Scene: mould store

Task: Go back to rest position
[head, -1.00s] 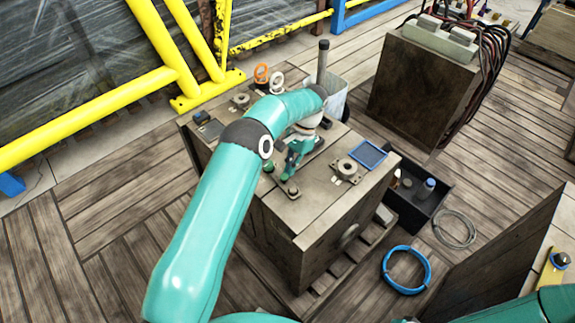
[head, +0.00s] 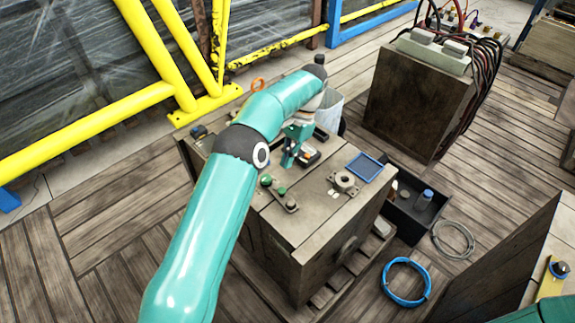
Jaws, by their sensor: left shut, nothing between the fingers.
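My left arm reaches in from the bottom left over the wooden crate (head: 318,225). My right gripper is out of view; only a bit of my right arm shows at the bottom right corner.
On the crate top are a plate with green buttons (head: 281,193), a round flanged part (head: 345,182) and a blue-framed pad (head: 365,166). A black bin (head: 405,225) and a blue hose coil (head: 406,281) lie right of the crate. A yellow railing (head: 95,117) stands behind left.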

